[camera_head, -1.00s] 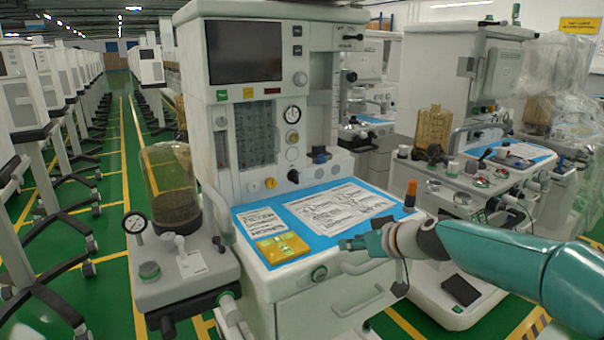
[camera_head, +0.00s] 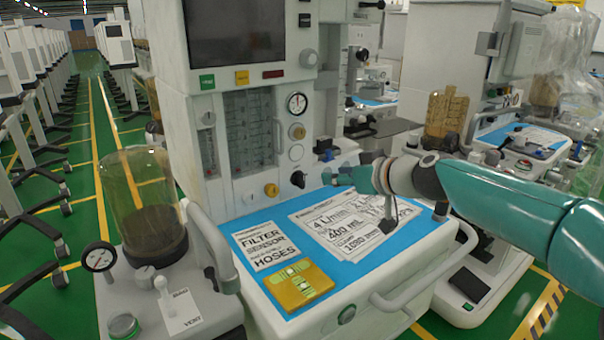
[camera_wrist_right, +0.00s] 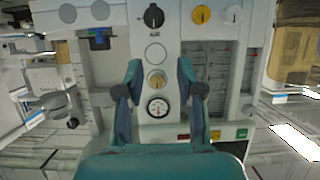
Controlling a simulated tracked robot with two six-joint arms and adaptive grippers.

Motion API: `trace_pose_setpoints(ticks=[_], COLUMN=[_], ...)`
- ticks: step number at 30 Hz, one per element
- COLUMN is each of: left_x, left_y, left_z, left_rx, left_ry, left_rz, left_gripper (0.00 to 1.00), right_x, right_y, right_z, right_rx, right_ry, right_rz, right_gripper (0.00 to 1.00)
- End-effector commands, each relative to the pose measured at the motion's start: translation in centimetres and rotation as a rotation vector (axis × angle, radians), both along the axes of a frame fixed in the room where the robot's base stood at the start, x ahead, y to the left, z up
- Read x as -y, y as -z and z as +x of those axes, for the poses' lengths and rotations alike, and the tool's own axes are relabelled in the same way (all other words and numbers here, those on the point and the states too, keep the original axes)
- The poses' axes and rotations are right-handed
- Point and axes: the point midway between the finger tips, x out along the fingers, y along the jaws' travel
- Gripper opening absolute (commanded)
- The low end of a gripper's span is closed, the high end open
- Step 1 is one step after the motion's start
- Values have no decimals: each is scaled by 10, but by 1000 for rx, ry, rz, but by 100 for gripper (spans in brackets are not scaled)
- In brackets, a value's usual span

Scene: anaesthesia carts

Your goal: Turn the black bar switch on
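A black knob with a raised bar (camera_head: 298,179) sits low on the front panel of the grey anaesthesia machine, right of a yellow knob. In the right wrist view, which is upside down, the black knob (camera_wrist_right: 153,15) is at the top centre, beyond the fingertips. The markings around it are too small to read. My right gripper (camera_head: 335,178) is over the blue worktop, to the right of the knob and apart from it. Its two teal fingers are spread and empty in the right wrist view (camera_wrist_right: 160,75). My left gripper is not in view.
The blue worktop (camera_head: 290,218) carries printed sheets (camera_head: 357,222) and a yellow pad (camera_head: 298,286). A bellows dome (camera_head: 149,205) and a white lever (camera_head: 163,288) stand at left. A round gauge (camera_head: 297,103) is above the knob. Another machine (camera_head: 520,140) stands at right.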

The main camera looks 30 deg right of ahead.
Motion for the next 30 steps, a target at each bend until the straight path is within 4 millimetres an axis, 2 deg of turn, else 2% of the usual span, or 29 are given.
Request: trace_pose_setpoints(ticks=[5, 15, 21, 25, 30], left_x=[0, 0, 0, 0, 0], left_y=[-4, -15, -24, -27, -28], left_z=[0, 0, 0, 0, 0], left_rx=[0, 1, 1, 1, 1], left_ry=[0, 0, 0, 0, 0], left_rz=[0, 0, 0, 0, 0], left_gripper=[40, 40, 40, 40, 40], right_x=[5, 0, -4, -5, -6], right_y=[11, 39, 52, 57, 61], right_z=[20, 85, 117, 129, 135], right_rx=[-3, -4, -3, -2, -1], right_ry=[17, 25, 26, 27, 27], right_rz=[1, 0, -1, -2, 0], right_gripper=[38, 38, 38, 38, 38])
